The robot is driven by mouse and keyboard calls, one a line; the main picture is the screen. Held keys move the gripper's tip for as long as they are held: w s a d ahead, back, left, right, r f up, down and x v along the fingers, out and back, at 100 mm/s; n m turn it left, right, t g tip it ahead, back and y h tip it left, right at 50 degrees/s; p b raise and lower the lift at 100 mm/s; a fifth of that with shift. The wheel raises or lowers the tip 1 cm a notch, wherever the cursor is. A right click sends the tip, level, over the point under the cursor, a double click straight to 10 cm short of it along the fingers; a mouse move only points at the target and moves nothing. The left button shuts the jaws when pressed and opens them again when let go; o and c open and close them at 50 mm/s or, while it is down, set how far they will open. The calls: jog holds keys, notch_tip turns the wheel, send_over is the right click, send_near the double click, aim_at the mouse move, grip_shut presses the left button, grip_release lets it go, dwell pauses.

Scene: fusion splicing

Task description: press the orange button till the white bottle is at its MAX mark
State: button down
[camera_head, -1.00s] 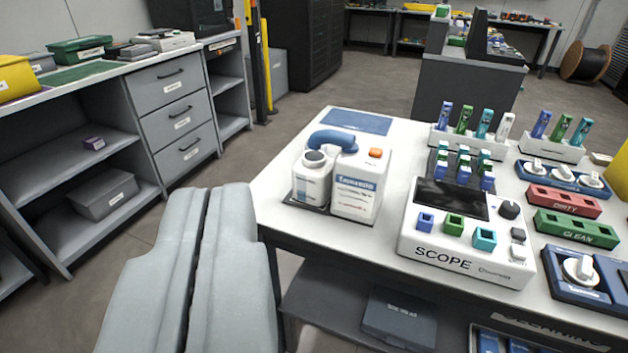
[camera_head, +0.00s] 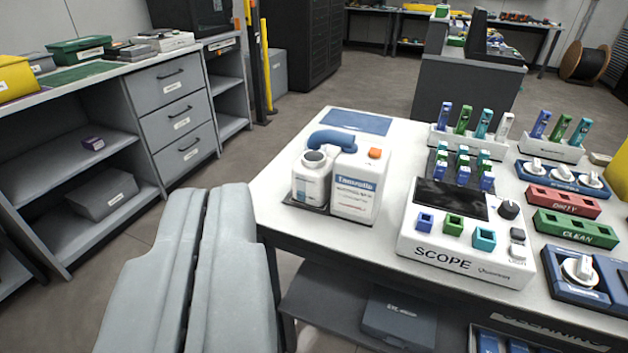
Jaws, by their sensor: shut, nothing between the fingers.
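The orange button (camera_head: 375,153) is on the top right of a white dispenser jug (camera_head: 357,187) on the white table. The white bottle (camera_head: 311,182) stands upright beside the jug, on its left, with its dark round mouth open at the top. A blue spout (camera_head: 331,139) arches from the jug over the bottle. The bottle's MAX mark and its fill level are too small to make out. My gripper (camera_head: 207,190) is shut and empty at the lower left, in front of the table's left edge and apart from the button and bottle.
A white SCOPE box (camera_head: 466,262) stands right of the jug, with connector racks (camera_head: 468,141) behind it. Red DIRTY (camera_head: 562,202) and green CLEAN (camera_head: 575,228) blocks lie further right. A blue mat (camera_head: 355,122) lies behind the jug. A grey drawer cabinet (camera_head: 180,115) stands at left.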

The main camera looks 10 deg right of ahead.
jog(key=m+g, duration=0.8)
jog(key=m, duration=0.1)
send_over(378, 154)
notch_tip(378, 154, down, 6)
jog(key=shift+f, duration=0.1)
jog(key=shift+f, duration=0.1)
jog(key=shift+f, duration=4.35)
jog(key=shift+f, duration=0.15)
jog(key=shift+f, duration=0.25)
